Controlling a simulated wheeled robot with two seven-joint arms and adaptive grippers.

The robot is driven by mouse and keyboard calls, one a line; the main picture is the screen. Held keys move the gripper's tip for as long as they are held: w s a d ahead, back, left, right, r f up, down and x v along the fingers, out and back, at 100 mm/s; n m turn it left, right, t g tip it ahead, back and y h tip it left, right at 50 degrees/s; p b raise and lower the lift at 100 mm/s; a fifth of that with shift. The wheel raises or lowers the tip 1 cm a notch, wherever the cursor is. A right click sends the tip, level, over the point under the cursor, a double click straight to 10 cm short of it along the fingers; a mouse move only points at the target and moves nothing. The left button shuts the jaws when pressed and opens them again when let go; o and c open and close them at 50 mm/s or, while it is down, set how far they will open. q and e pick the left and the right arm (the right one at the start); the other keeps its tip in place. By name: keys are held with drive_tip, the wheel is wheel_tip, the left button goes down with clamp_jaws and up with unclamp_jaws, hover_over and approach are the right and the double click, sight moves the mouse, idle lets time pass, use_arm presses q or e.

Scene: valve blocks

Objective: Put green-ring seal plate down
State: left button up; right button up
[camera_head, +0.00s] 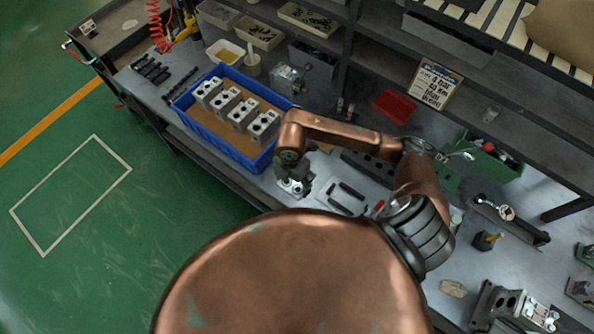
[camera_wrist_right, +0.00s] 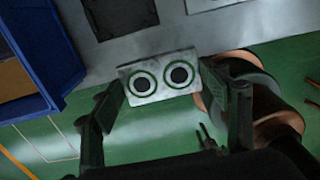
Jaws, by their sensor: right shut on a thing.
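The green-ring seal plate (camera_wrist_right: 138,74) is a pale metal plate with two dark holes, each circled by a green ring. In the right wrist view it sits between the two fingers of my right gripper (camera_wrist_right: 165,83), which is shut on its ends. In the head view my right gripper (camera_head: 292,182) is at the bench's front edge, just right of the blue crate. The plate is small and partly hidden by the gripper there. My left gripper does not show.
The blue crate (camera_head: 223,147) holds several grey valve blocks (camera_head: 241,115). To the right are a white tray-like piece with dark bars (camera_head: 345,197), a red bin (camera_head: 395,105) and a sign (camera_head: 436,84). Fixtures (camera_head: 515,308) stand at the lower right. Green floor lies left.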

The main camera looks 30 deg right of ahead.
drive_tip(key=w+d+f, duration=0.4)
drive_tip(key=w+f, duration=0.1)
drive_tip(key=w+d+f, duration=0.2)
drive_tip(key=shift+w+d+f+p, duration=0.1)
drive_tip(key=shift+w+f+p, duration=0.2)
drive_tip(key=shift+p, duration=0.1)
drive_tip(key=shift+w+d+f, duration=0.2)
drive_tip(key=shift+w+f, duration=0.05)
drive_tip(key=shift+f, duration=0.15)
wheel_tip(320, 180, down, 3)
drive_tip(key=shift+r+p, duration=0.1)
drive_tip(key=shift+p, duration=0.3)
drive_tip(key=shift+f, duration=0.3)
drive_tip(key=o, duration=1.3)
